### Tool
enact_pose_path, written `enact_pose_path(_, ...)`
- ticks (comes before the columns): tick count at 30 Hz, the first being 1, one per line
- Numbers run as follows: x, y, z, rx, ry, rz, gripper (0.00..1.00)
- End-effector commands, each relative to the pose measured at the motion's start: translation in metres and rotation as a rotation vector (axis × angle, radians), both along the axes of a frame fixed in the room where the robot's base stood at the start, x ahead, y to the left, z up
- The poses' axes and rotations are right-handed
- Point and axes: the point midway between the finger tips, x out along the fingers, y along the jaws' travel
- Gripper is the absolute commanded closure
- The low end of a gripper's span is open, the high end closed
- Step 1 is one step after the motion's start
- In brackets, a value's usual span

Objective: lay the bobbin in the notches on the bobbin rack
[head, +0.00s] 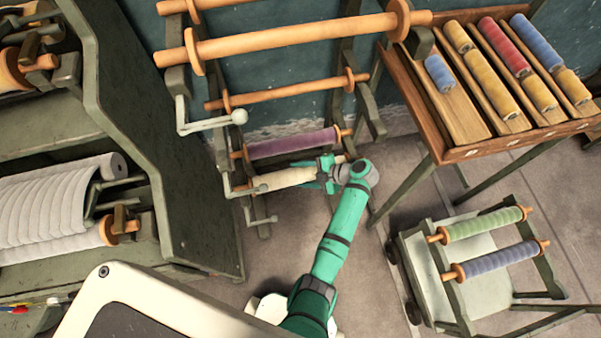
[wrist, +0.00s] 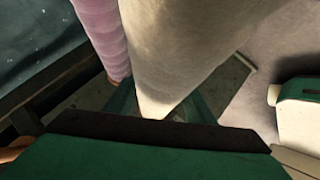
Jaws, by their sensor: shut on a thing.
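My gripper (head: 326,174) is shut on a cream bobbin (head: 287,179), near the bobbin's right end. The cream bobbin lies roughly level at the lower part of the bobbin rack (head: 222,154), just below and in front of a purple bobbin (head: 293,144). I cannot tell whether its ends sit in notches; its right end is mostly hidden by my gripper. In the wrist view the cream bobbin (wrist: 185,50) fills the middle above my gripper's dark pad (wrist: 160,128), with the purple bobbin (wrist: 101,35) to its left.
Bare orange rods (head: 290,92) cross the rack above. A wooden tray (head: 450,153) with coloured spools stands at the upper right. A cart (head: 478,287) carries green and blue bobbins at the lower right. A green machine frame (head: 150,130) stands on the left.

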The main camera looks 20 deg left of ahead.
Motion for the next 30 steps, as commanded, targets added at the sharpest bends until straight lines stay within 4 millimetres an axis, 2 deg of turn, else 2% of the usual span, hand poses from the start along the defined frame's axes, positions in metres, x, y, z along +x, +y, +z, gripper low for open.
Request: enact_pose_path(30, 0.0005, -0.0001, -0.0086, -0.001, -0.002, -0.001, 0.88)
